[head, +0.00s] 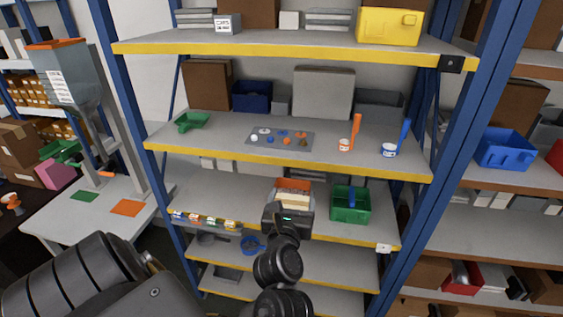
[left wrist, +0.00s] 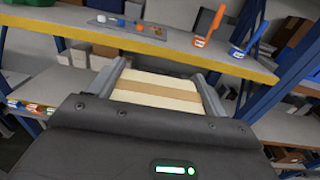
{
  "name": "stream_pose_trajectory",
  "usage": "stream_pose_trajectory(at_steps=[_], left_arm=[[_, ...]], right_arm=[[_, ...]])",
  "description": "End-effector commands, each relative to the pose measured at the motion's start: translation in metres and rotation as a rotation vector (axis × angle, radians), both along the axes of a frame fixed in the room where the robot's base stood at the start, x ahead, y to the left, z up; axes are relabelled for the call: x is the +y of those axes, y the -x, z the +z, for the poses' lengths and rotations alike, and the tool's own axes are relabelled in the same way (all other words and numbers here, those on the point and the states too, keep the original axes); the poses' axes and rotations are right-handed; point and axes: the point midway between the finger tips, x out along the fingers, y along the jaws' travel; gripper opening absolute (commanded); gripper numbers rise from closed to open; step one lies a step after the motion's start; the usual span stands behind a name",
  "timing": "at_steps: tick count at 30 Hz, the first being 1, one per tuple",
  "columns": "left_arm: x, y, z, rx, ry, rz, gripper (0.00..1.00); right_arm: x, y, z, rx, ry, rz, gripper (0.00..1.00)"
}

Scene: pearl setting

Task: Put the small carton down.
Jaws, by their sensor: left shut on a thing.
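The small carton, cream with a tan band, sits between the two fingers of my left gripper (left wrist: 162,76) in the left wrist view, where the carton's face (left wrist: 150,95) shows. In the head view my left gripper (head: 291,206) is shut on the carton (head: 293,198), in front of the shelf below the one with the grey mat. An orange-topped thing shows just behind the carton. I cannot tell whether the carton touches the shelf. My right gripper is in neither view.
A green bin (head: 350,204) stands close to the right of the gripper. Several small coloured-label items (head: 204,222) line the shelf edge at left. The yellow-edged shelf above (head: 220,140) holds a grey mat (head: 262,141), a green scoop (head: 190,122) and orange- and blue-handled tools. Bare shelf shows left of the gripper.

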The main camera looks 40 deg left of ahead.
Motion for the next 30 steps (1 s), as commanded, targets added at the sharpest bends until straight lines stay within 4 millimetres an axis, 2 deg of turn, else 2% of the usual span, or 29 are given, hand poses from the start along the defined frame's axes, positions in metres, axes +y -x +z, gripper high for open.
stream_pose_trajectory(at_steps=[1,7,9,12,18,24,30], left_arm=[[-0.011,0.005,-0.012,0.007,-0.005,-0.024,0.51],[-0.059,0.017,-0.049,0.0,0.005,-0.073,0.51],[-0.078,0.018,-0.065,-0.001,0.008,-0.075,0.51],[-0.096,0.018,-0.087,-0.004,0.005,-0.069,0.51],[-0.112,0.018,-0.13,-0.004,0.001,-0.064,0.51],[-0.119,0.018,-0.169,-0.005,0.0,-0.063,0.51],[-0.122,0.018,-0.181,-0.005,-0.002,-0.062,0.51]], right_arm=[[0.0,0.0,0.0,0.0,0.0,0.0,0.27],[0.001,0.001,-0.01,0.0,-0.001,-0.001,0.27],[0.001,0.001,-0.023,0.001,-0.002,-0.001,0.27],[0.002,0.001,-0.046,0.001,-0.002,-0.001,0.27],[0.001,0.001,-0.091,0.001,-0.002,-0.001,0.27],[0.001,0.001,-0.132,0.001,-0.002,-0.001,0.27],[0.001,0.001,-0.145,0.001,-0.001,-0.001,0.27]])
